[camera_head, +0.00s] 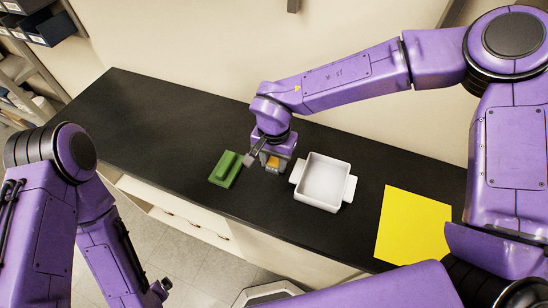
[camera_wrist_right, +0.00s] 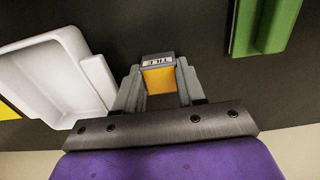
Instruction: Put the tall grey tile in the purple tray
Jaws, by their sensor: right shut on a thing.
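My right gripper (camera_head: 264,161) is low over the black bench, between a green piece and a white tray. It is shut on a small grey block with an orange face (camera_wrist_right: 158,77), which has dark marks on its grey end. The block also shows in the head view (camera_head: 273,162), partly hidden by the gripper. I cannot tell whether it touches the bench. No other grey tile shows. No purple tray shows; the only tray is the white one (camera_head: 325,182), with two side handles, just right of the gripper.
A green block-shaped piece (camera_head: 226,169) lies just left of the gripper. A yellow sheet (camera_head: 413,226) lies flat at the right. The black bench (camera_head: 150,120) is clear on the left. Dark bins (camera_head: 47,25) stand at the upper left.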

